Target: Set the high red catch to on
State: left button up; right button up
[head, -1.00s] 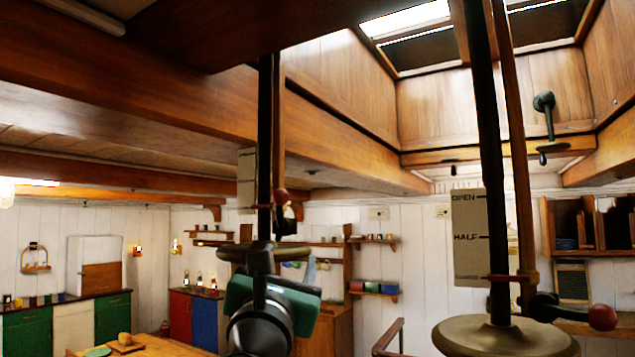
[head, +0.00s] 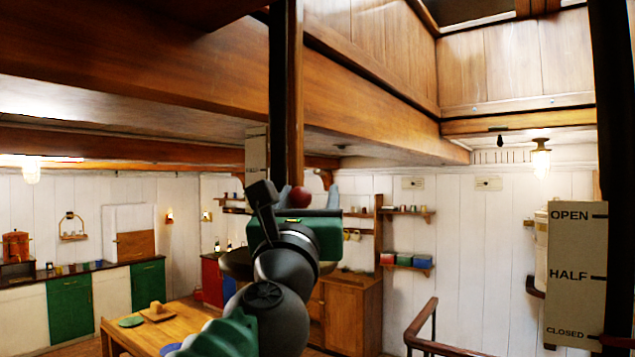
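A red ball knob (head: 298,198), which looks like the high red catch's handle, shows in front of the dark upright post (head: 286,90) left of centre. My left gripper (head: 305,190), with its green body, reaches up from below. Its blue-grey fingers look spread, with the knob showing between them. I cannot tell whether they touch it. The gripper hides the catch's lower part and pivot, so its setting is unclear. My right gripper is not in view.
A pale board marked OPEN, HALF and CLOSED (head: 577,274) stands beside a dark post at the right edge. Heavy beams (head: 150,80) run overhead. A wooden table (head: 180,327) is low left, and a wooden rail (head: 422,325) is low right. White wall lies behind.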

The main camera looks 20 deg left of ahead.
pick_arm(q)
jog(key=shift+w+a, duration=0.35)
jog(key=shift+a, duration=0.4)
jog(key=shift+s+a+r, duration=0.15)
jog(key=shift+s+a, duration=0.35)
jog(key=shift+s, duration=0.15)
jog(key=shift+c, duration=0.6)
jog(key=shift+s, duration=0.1)
jog(key=shift+c, duration=1.2)
jog(key=shift+d, duration=0.75)
jog(key=c, duration=0.7)
jog(key=shift+a, duration=0.3)
grip_shut()
jog(key=shift+d, duration=0.1)
